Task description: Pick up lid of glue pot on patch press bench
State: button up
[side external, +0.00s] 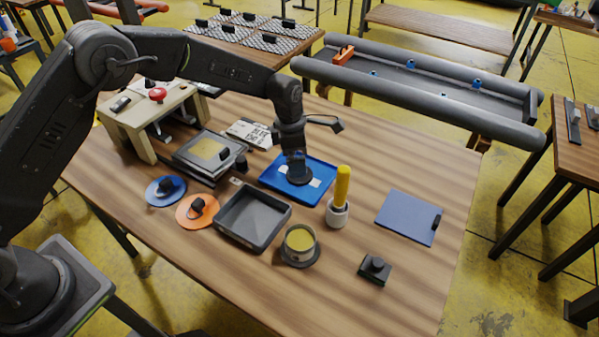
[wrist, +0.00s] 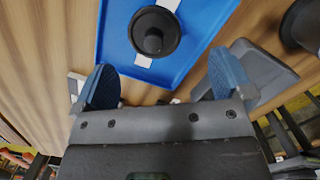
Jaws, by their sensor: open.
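A black round lid with an upright knob (wrist: 154,32) lies on a blue tray (wrist: 112,48) in the wrist view. In the side view the blue tray (side external: 268,184) is mid-bench, with the dark disc (side external: 301,178) on it partly hidden by my gripper. My gripper (side external: 295,164) is above the tray. In the wrist view its blue-padded fingers (wrist: 165,82) are wide apart with nothing between them, and the lid shows beyond the fingertips. An uncovered round pot of yellow contents (side external: 300,241) stands on a dark base nearer the front.
A yellow-handled tool stands in a white cup (side external: 337,217) right of the tray. A deep grey tray (side external: 252,242), blue disc (side external: 165,199) and orange disc (side external: 186,217) with black knobs lie left. A blue-grey board (side external: 407,215) and small black block (side external: 375,270) lie right.

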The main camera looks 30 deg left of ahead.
jog(key=shift+w+d+f, duration=0.1)
jog(key=shift+w+f, duration=0.1)
jog(key=shift+f, duration=0.8)
jog(key=shift+w+a+f, duration=0.1)
jog(key=shift+w+f, duration=0.05)
jog(key=shift+f, duration=0.85)
jog(key=shift+w+d+f, duration=0.1)
jog(key=shift+w+f, duration=0.1)
jog(key=shift+f, duration=0.8)
jog(key=c, duration=0.9)
jog(key=shift+o, duration=0.2)
jog(key=shift+r, duration=0.1)
